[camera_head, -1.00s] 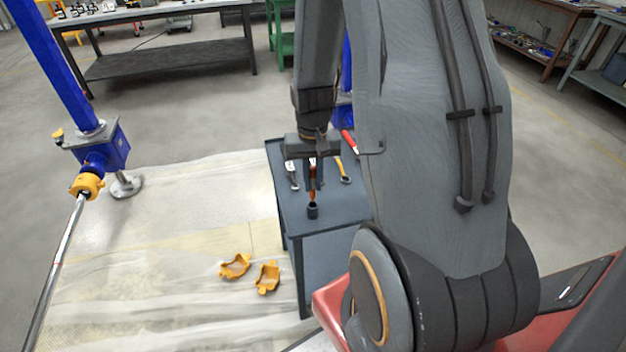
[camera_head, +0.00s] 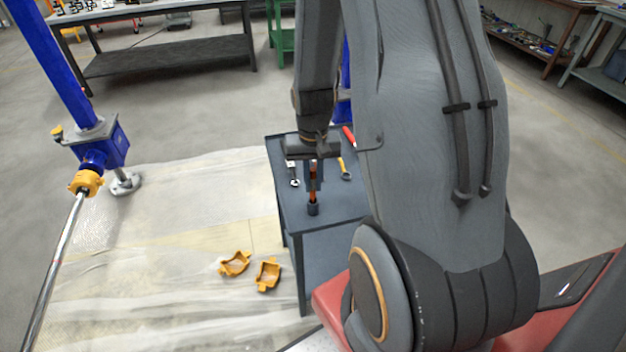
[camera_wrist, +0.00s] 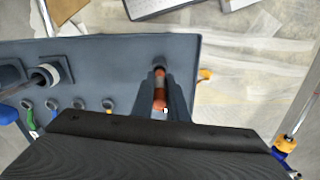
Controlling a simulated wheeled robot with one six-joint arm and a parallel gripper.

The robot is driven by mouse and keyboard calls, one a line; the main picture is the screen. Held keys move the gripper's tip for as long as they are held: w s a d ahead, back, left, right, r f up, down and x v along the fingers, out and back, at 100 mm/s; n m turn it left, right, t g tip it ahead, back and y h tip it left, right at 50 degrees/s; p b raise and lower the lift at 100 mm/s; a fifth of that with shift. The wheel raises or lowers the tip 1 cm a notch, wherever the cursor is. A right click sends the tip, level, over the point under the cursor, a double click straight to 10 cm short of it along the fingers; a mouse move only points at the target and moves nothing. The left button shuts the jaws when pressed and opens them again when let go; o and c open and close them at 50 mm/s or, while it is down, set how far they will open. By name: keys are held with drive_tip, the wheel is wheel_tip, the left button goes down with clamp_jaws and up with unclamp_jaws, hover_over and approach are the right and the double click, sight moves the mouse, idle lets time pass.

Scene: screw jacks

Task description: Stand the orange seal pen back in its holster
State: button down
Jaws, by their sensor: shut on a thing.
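The orange seal pen (camera_head: 313,196) is upright between the fingers of my gripper (camera_head: 313,180), which is shut on it. The fingers hide part of the pen.
The grey cabinet top (camera_head: 345,206) also carries a wrench (camera_head: 293,174), a yellow-handled tool (camera_head: 344,170) and a red-handled tool (camera_head: 349,136). Two orange brackets (camera_head: 267,274) lie on the floor sheet. A blue screw jack (camera_head: 105,145) stands at left.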

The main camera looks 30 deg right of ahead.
sight(313, 170)
drive_tip(key=shift+f+b, duration=1.05)
drive_tip(key=shift+f, duration=1)
drive_tip(key=c, duration=1.7)
unclamp_jaws()
drive_tip(key=shift+o, duration=0.2)
drive_tip(key=shift+r, duration=0.1)
drive_tip(key=shift+r+b, duration=0.55)
drive_tip(key=shift+r, duration=3.3)
drive_tip(key=s+a+r+n+t, duration=0.1)
drive_tip(key=s+a+r+n, duration=0.4)
drive_tip(key=a, duration=0.7)
drive_tip(key=shift+s+a+r, duration=0.25)
drive_tip(key=shift+s+r, duration=0.7)
drive_tip(key=shift+s, duration=0.15)
